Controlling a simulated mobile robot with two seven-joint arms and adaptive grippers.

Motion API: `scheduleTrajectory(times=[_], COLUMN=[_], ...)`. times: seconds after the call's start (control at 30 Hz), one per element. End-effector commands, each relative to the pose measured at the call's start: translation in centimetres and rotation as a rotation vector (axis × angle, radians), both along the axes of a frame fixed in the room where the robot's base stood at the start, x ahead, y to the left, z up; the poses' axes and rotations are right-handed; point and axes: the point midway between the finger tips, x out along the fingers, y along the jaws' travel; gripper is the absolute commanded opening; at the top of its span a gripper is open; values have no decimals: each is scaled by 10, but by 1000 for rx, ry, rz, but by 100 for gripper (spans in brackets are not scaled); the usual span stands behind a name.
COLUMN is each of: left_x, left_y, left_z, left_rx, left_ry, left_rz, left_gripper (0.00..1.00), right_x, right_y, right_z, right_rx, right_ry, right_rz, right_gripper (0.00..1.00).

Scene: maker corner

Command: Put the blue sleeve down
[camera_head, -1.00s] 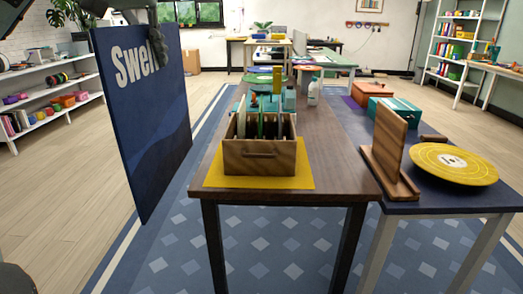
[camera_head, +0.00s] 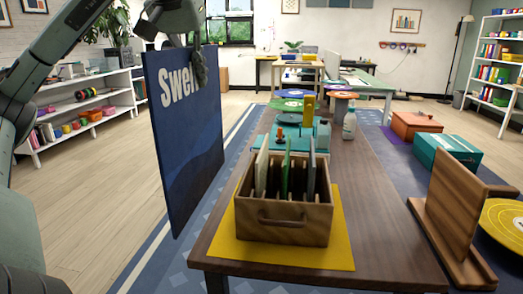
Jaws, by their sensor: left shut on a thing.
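The blue sleeve (camera_head: 185,140) is a large flat dark-blue square with "Swell" lettering along its top. It hangs upright in the air at the left of the table, apart from the floor. My left gripper (camera_head: 199,66) is shut on its top edge, and the fingers cover the end of the lettering. My right gripper is not in view.
A wooden crate (camera_head: 283,222) with several upright sleeves stands on a yellow mat (camera_head: 340,245) on the brown table (camera_head: 375,200). A teal device (camera_head: 321,135) and a bottle (camera_head: 349,124) stand behind. A wooden stand (camera_head: 450,215) and yellow disc (camera_head: 505,225) are at right. Bare table lies right of the mat.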

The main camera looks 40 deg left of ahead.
Motion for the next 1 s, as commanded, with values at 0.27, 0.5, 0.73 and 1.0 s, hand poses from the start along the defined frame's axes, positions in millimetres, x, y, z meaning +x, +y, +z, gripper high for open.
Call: scheduleTrajectory(times=[0.27, 0.5, 0.73, 1.0], left_x=[16, 43, 78, 110], left_y=[-1, -2, -3, -4], left_z=[-12, -30, -48, -67], left_rx=[-3, -5, -5, -3], left_ry=[5, 5, 3, 0], left_rz=[-1, -2, -1, 1], left_gripper=[0, 0, 0, 0], right_x=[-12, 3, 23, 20], right_y=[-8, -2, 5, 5], right_z=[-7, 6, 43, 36], right_rx=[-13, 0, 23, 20], right_ry=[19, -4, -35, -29], right_rz=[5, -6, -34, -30], right_gripper=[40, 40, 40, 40])
